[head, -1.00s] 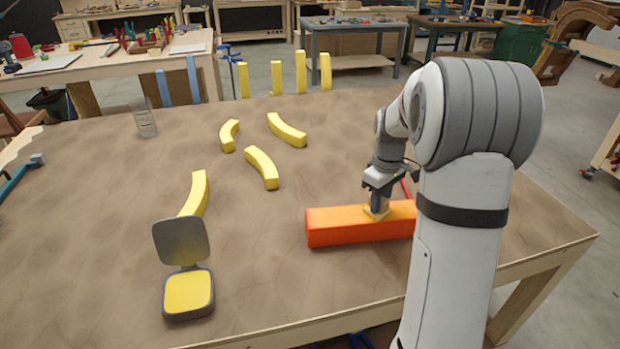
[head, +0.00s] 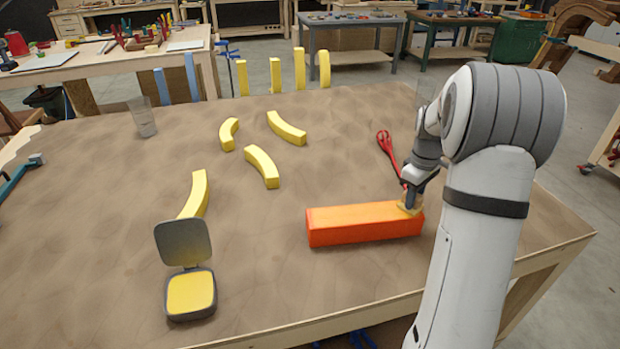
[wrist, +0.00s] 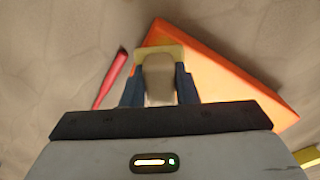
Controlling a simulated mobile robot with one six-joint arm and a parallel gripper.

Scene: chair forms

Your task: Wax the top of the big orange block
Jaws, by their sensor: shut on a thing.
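The big orange block (head: 350,224) lies on the table toward the front right in the head view, and it also shows in the wrist view (wrist: 226,82). My gripper (head: 411,203) is over the block's right end. It is shut on a tan applicator pad (wrist: 160,72), which appears to rest on the block's top near that end. The fingers hide part of the pad. An open wax tin (head: 190,292) with yellow wax inside stands at the front left, its grey lid (head: 183,242) raised.
Several yellow curved pieces, one of them here (head: 262,167), lie on the table (head: 330,170). A red-handled tool (head: 386,146) lies just behind the block's right end. A clear glass (head: 144,117) stands at the far left. The table between tin and block is clear.

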